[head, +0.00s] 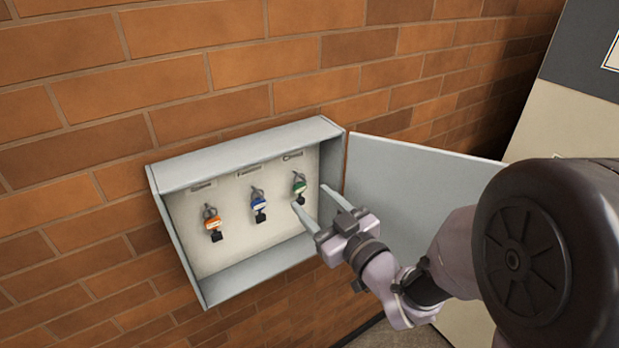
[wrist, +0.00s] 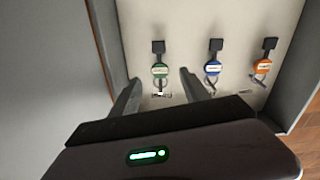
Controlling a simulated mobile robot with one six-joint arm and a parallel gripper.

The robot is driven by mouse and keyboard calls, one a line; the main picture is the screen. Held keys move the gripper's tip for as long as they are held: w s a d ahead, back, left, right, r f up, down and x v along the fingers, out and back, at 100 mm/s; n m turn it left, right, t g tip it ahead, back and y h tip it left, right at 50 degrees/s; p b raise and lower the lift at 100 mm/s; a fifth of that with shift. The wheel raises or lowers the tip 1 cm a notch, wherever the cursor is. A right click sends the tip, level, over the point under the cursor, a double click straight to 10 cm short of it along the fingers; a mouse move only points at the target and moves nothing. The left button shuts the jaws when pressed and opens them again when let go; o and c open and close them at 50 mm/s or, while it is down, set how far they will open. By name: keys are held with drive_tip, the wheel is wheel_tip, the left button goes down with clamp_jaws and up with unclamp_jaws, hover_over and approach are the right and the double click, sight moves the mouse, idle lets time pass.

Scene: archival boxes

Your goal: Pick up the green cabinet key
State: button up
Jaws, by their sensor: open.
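The green cabinet key (head: 299,186) hangs on the back panel of the open wall cabinet (head: 240,150), at the right end of a row of keys. It has a green tag with a pale label and a black lower part. My gripper (head: 309,204) is at the right part of the cabinet opening, its fingers pointing in toward the green key. In the wrist view the green key (wrist: 160,70) shows ahead, between the two fingers of my gripper (wrist: 160,82). The fingers are open and apart from it, with nothing held.
A blue key (head: 257,200) and an orange key (head: 212,222) hang to the left of the green one. The cabinet door (head: 410,170) stands open on the right, close to my arm. A brick wall (head: 90,230) surrounds the cabinet.

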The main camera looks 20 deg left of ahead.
sight(301, 189)
drive_tip(key=x, duration=0.4)
drive_tip(key=shift+f, duration=0.1)
drive_tip(key=shift+d, duration=0.1)
clamp_jaws()
